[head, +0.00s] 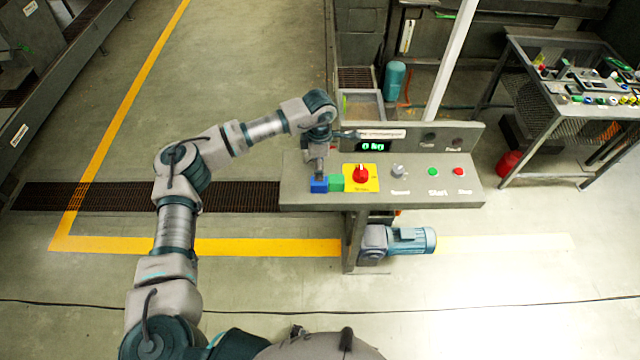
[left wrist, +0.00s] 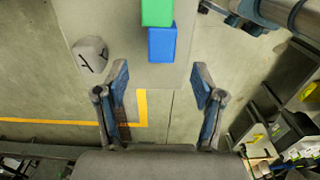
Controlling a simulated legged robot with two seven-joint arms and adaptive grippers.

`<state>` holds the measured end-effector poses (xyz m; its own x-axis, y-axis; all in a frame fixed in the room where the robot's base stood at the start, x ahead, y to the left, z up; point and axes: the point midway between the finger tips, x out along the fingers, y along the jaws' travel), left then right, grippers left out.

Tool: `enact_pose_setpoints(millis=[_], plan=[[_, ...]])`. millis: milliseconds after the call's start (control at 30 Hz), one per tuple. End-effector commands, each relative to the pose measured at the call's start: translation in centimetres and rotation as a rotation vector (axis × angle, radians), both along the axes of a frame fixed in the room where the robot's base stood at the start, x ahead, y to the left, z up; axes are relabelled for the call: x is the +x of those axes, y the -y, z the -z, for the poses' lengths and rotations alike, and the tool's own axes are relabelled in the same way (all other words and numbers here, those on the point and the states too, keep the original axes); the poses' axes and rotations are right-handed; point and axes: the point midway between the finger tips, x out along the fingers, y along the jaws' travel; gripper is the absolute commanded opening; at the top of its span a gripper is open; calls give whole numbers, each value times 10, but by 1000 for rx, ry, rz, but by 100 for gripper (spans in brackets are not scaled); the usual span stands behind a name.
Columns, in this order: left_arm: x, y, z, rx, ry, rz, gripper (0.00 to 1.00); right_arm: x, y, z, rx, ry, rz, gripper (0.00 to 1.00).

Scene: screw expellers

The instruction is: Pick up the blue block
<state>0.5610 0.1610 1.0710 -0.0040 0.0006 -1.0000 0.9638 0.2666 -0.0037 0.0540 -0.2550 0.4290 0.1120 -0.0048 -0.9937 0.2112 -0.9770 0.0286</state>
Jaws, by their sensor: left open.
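The blue block (head: 318,185) sits on the left part of the grey control console, touching a green block (head: 337,183) on its right. In the left wrist view the blue block (left wrist: 162,45) is ahead of the fingers, beyond their tips and roughly midway between them, with the green block (left wrist: 157,12) behind it. My left gripper (left wrist: 161,75) is open and empty, its two fingers spread wide. In the head view my left gripper (head: 317,172) hangs just above the blue block and partly covers it. My right gripper is not in view.
The console (head: 430,195) carries a red knob on a yellow plate (head: 361,177), a grey knob (head: 398,171), a green button (head: 433,171) and a red button (head: 459,171). A raised display panel (head: 410,138) stands behind. A motor (head: 410,240) is below.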

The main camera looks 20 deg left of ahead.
Motion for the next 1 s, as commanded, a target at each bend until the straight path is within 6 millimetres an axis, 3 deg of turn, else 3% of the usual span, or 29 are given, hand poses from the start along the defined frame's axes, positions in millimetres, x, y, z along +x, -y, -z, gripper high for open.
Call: enact_pose_setpoints(millis=[100, 333, 633, 900, 933, 1000], plan=[[-1, 1, 21, 2, -1, 1, 69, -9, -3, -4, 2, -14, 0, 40], [0, 3, 41, 4, -2, 2, 69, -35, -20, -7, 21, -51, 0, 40], [1, 3, 84, 3, -2, 2, 69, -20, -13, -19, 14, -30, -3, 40], [1, 2, 90, 1, 0, 2, 69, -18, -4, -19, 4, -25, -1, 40], [1, 2, 90, 1, 0, 2, 66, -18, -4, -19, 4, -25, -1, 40], [1, 2, 90, 1, 0, 2, 49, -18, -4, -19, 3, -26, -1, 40]])
